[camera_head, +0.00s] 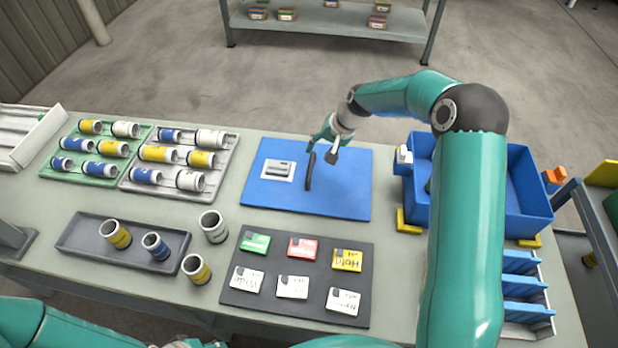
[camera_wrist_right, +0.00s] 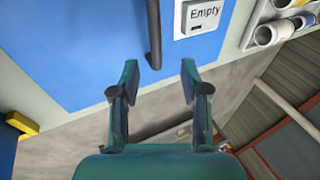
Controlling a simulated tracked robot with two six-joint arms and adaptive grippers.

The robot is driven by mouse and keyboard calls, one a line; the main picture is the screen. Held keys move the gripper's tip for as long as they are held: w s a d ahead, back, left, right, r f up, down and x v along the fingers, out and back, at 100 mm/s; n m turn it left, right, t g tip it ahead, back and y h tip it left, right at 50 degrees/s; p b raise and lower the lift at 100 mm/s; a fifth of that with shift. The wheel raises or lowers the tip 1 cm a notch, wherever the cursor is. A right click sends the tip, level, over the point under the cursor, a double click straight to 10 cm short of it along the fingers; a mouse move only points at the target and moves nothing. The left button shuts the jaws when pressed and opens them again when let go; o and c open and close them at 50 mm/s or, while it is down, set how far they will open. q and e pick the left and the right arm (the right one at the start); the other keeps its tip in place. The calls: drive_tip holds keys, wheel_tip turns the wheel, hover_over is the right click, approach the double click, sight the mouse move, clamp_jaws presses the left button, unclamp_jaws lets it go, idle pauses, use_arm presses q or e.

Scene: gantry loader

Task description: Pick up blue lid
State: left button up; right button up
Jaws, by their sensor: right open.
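The blue lid (camera_head: 345,190) is a flat blue panel lying at the back middle of the table. A dark bar handle (camera_head: 310,171) stands on it, beside a white label plate (camera_head: 279,169). In the right wrist view the lid (camera_wrist_right: 80,50) fills the upper left, with the handle (camera_wrist_right: 153,30) and a label reading "Empty" (camera_wrist_right: 205,14). My right gripper (camera_head: 323,149) is open and empty over the lid's back part. In the wrist view the handle's near end shows between its fingertips (camera_wrist_right: 159,66); I cannot tell the height gap. My left gripper's fingers are out of view.
A blue bin (camera_head: 530,190) stands at the right, partly behind my right arm. A dark mat (camera_head: 266,290) with several labelled cards lies in front of the lid. Trays with several cylinders (camera_head: 128,184) are at the left, and loose cylinders (camera_head: 213,226) stand nearer.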

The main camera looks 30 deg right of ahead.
sight(312, 164)
drive_tip(key=shift+x, duration=0.95)
drive_tip(key=shift+s+a+f+b, duration=0.1)
drive_tip(key=shift+a+f+b, duration=0.05)
drive_tip(key=shift+f+b, duration=0.25)
drive_tip(key=shift+w+a+f, duration=0.1)
drive_tip(key=shift+w+f, duration=0.1)
drive_tip(key=shift+f, duration=0.3)
drive_tip(key=x, duration=0.1)
drive_tip(key=b+x, duration=0.1)
drive_tip(key=x, duration=0.2)
drive_tip(key=shift+s+f+b, duration=0.25)
drive_tip(key=shift+s+b, duration=0.1)
drive_tip(key=shift+w+f, duration=0.15)
drive_tip(key=shift+c, duration=0.8)
clamp_jaws()
